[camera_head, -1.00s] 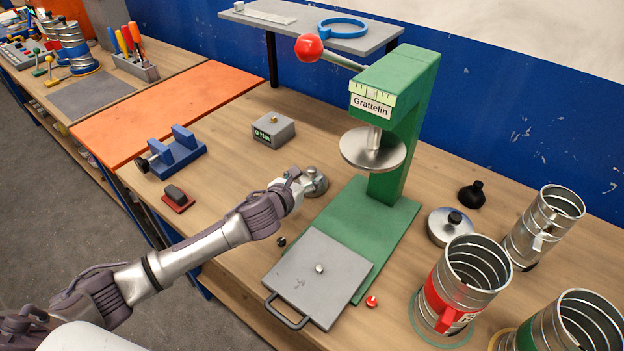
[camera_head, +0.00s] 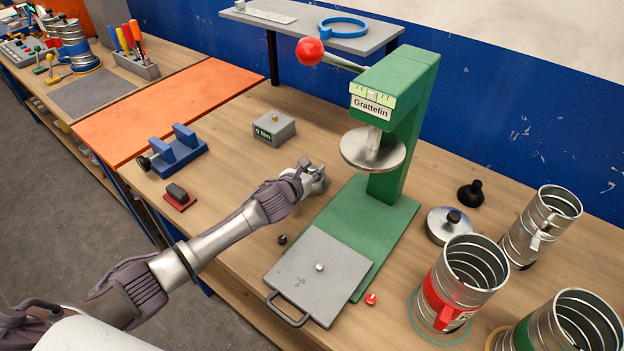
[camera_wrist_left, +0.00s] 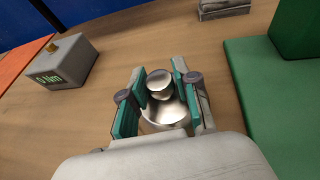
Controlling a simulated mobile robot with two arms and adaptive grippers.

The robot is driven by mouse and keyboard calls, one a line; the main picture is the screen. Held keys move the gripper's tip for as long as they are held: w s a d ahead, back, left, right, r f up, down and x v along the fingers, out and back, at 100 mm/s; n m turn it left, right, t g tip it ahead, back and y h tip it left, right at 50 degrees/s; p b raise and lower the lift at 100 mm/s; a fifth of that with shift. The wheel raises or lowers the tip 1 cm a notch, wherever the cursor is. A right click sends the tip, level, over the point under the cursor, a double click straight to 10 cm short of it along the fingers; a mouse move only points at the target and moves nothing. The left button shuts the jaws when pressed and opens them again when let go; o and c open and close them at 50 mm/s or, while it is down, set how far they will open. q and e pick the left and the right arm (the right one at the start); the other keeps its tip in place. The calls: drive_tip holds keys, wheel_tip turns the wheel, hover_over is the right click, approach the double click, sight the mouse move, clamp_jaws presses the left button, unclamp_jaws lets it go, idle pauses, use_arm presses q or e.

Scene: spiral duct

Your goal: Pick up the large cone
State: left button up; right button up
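A shiny silver metal piece with a rounded knob on a wider round base, which I take to be the large cone (camera_wrist_left: 165,113), stands on the wooden bench. In the head view it is mostly hidden by my left gripper (camera_head: 312,178). In the left wrist view, the teal-padded fingers of my left gripper (camera_wrist_left: 160,100) are on either side of the knob, with a narrow gap visible on each side. The left gripper looks open around it. My right gripper is not in view.
A green press (camera_head: 395,135) stands right of the left gripper, its grey plate (camera_head: 330,265) in front. A small grey torque box (camera_head: 274,128) and a blue vise (camera_head: 175,155) are left. Metal duct cylinders (camera_head: 470,275) and a black cone-like piece (camera_head: 470,193) are right.

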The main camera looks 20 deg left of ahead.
use_arm(q)
clamp_jaws()
drive_tip(key=shift+r, duration=0.1)
